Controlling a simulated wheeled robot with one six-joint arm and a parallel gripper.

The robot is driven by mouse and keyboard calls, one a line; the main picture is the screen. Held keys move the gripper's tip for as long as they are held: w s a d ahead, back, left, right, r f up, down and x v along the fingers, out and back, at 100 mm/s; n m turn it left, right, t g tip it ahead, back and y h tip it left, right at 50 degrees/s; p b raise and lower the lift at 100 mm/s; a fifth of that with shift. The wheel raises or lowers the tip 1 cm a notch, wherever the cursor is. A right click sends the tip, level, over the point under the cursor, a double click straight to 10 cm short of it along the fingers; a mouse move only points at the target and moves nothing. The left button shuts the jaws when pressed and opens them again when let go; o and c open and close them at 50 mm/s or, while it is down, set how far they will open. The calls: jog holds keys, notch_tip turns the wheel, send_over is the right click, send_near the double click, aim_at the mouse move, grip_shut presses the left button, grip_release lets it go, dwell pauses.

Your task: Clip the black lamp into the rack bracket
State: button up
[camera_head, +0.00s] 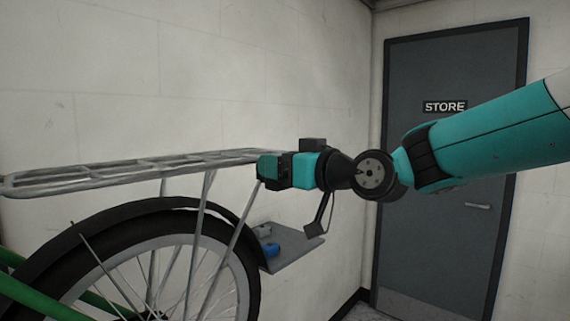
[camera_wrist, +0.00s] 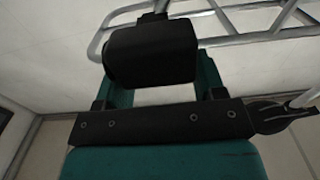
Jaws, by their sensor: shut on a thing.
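The black lamp (camera_wrist: 152,52) is a rounded dark block held between my gripper's two teal fingers in the wrist view. My gripper (camera_head: 268,168) is shut on it at the right end of the rear rack in the head view, where the fingers mostly hide the lamp. The silver tube rack (camera_head: 130,175) runs level above the rear wheel. It also shows behind the lamp in the wrist view (camera_wrist: 245,30). I cannot make out the rack bracket. Whether the lamp touches the rack end is unclear.
The black mudguard (camera_head: 150,206) and wheel stand under the rack. A pale wall is close behind; a grey STORE door (camera_head: 440,240) is at right.

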jog(key=o, duration=1.3)
jog(key=shift+c, duration=0.2)
jog(key=shift+s+d+f+b, duration=0.1)
jog(key=shift+s+d+b, duration=0.15)
jog(key=shift+d+b, duration=0.1)
jog(key=b+v, duration=0.7)
jog(key=v, duration=0.9)
jog(key=s+f+m+g+h, duration=0.1)
jog(key=s+f+g+h, duration=0.2)
jog(key=s+f, duration=0.35)
jog(key=s+f+m+g+h, duration=0.1)
jog(key=s+f+g+h, duration=0.15)
jog(key=f, duration=0.75)
jog(key=s+d+f+g+h, duration=0.2)
jog(key=s+f, duration=0.3)
jog(key=s+d+f+m+g+h, duration=0.1)
jog(key=s+d+f+g+h, duration=0.1)
jog(key=s+f, duration=0.3)
jog(key=shift+s+d+g, duration=0.5)
jog(key=shift+s+g, duration=0.25)
